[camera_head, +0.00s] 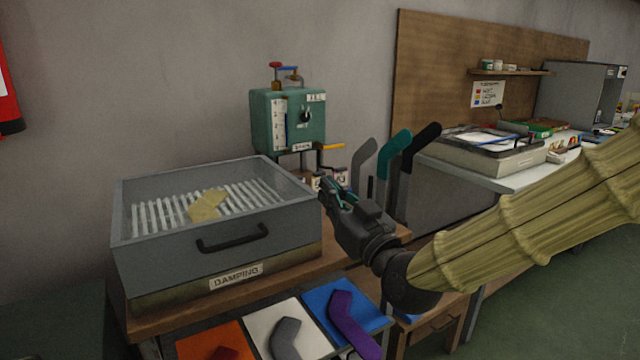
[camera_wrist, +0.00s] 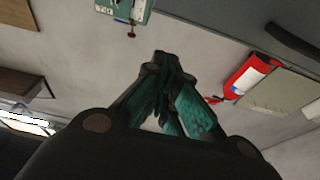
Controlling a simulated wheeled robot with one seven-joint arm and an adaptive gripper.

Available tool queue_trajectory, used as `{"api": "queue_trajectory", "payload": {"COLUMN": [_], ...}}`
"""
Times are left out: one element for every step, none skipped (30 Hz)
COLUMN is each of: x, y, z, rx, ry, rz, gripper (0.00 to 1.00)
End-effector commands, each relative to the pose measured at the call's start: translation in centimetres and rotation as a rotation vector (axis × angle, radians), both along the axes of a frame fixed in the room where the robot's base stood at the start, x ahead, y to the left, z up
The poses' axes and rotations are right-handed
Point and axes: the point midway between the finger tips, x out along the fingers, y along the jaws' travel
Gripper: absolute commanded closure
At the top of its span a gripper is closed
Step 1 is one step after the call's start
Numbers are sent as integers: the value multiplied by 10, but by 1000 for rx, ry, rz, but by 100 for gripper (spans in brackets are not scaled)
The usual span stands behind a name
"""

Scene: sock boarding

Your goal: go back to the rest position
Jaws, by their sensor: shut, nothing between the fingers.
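My gripper (camera_head: 338,192) is shut and empty, held above the wooden bench just right of the damping box. It also shows in the wrist view (camera_wrist: 160,60), its teal-padded fingers meeting at the tips. The grey damping box (camera_head: 150,262) has a slatted inside and a black handle, with a yellowish sock (camera_head: 207,205) lying on the slats. My arm, in a yellowish ribbed sleeve, comes in from the right.
Sock-shaped boards stand right behind my gripper: grey (camera_head: 363,160), teal (camera_head: 394,150) and black (camera_head: 422,140). A green control box (camera_head: 288,120) stands behind the damping box. Orange, white and blue mats (camera_head: 372,312) with sock shapes lie in front. A white side table (camera_head: 515,180) is at right.

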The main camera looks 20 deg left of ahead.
Motion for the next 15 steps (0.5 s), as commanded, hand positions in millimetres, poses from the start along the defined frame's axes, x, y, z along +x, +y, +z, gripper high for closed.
{"api": "queue_trajectory", "payload": {"x": [-5, -8, -12, -14, -16, -19, -21, -22, -24, -26, -26, -27, -28, -28, -29], "y": [-8, -12, -17, -20, -24, -28, -30, -33, -35, -37, -39, -40, -41, -42, -42], "z": [-2, -4, -5, -6, -8, -10, -11, -12, -13, -14, -15, -15, -15, -16, -16], "rx": [1, 0, 1, 1, 2, 2, 1, 1, 1, 2, 2, 2, 2, 2, 2], "ry": [1, 1, 1, 0, 0, 0, -1, -1, -1, -1, -1, -2, -2, -2, -2], "rz": [0, 0, 0, 0, 0, 0, 0, 0, 0, 0, 0, 0, 0, 0, 0], "gripper": [100, 100, 100, 100, 100, 100, 100, 100, 100, 100, 100, 100, 100, 100, 100]}}
